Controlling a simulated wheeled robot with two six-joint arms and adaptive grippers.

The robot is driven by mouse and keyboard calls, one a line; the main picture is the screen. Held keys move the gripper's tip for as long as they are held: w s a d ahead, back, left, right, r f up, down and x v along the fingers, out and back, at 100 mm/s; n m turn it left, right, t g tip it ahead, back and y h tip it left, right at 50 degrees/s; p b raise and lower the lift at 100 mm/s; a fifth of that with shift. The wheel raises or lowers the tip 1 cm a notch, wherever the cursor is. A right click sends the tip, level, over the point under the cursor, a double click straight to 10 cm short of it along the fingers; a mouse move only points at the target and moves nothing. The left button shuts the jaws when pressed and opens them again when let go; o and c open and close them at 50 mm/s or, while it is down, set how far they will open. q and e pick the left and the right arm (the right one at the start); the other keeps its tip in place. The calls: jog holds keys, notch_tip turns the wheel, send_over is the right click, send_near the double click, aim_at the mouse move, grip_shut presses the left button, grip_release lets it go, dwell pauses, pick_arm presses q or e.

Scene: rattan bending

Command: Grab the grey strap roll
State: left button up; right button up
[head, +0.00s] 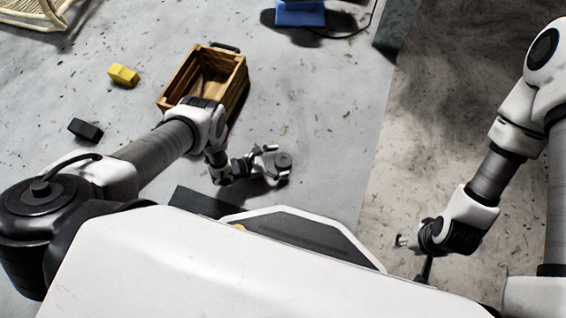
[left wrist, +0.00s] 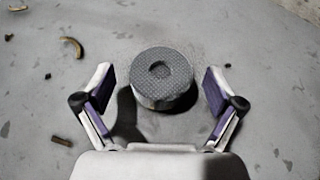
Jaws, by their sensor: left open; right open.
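The grey strap roll (left wrist: 162,78) is a short round cylinder with a dimpled top and a dark hollow at its centre. It rests on the floor in the left wrist view, between and slightly beyond the open fingers of my left gripper (left wrist: 159,71). Neither finger touches it; a gap shows on both sides. In the head view the roll (head: 284,160) is a small dark disc, partly hidden by my left gripper (head: 270,163). My right gripper (head: 403,241) is low at the right in the head view, open, with nothing seen in it.
A wooden crate (head: 239,92) stands behind my left arm. A yellow block (head: 124,75) and a black block (head: 86,130) lie to its left. A blue object (head: 300,13) is at the top. A curved brown piece (left wrist: 72,47) lies on the floor.

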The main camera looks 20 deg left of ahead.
pick_arm(q)
jog(key=shift+w+d+f, duration=0.35)
jog(key=shift+d+f, duration=0.15)
jog(key=shift+r, duration=0.1)
jog(key=c, duration=1.2)
pick_arm(e)
jog(key=shift+f, duration=0.4)
pick_arm(q)
jog(key=shift+c, duration=0.2)
jog(key=shift+r, duration=0.1)
